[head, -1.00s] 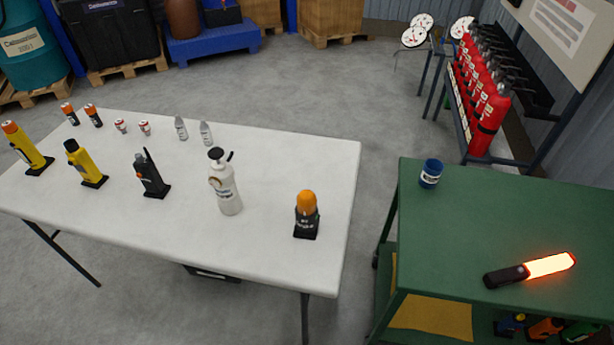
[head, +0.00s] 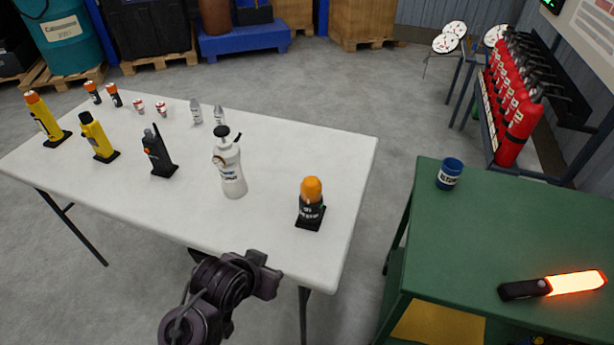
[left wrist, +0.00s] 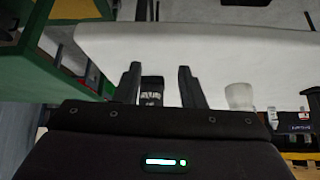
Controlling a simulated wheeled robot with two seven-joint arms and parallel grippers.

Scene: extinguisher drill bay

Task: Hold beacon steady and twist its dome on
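The beacon (head: 311,212) stands upright near the right end of the white table, on a black square base. Its orange dome (head: 312,189) sits on top of the dark body; I cannot tell how tightly it is seated. My left gripper (head: 265,274) is in front of the table's near edge, to the lower left of the beacon and apart from it. In the left wrist view, the open fingers (left wrist: 160,88) are empty, with the beacon's dark body (left wrist: 152,92) seen beyond them. The dome is hidden there. My right gripper is not in view.
On the white table (head: 320,150), a white bottle (head: 229,170) stands left of the beacon, with a radio (head: 158,155) and several torches farther left. A green cart (head: 530,235) at right holds a blue can (head: 450,174) and a glowing baton (head: 560,285).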

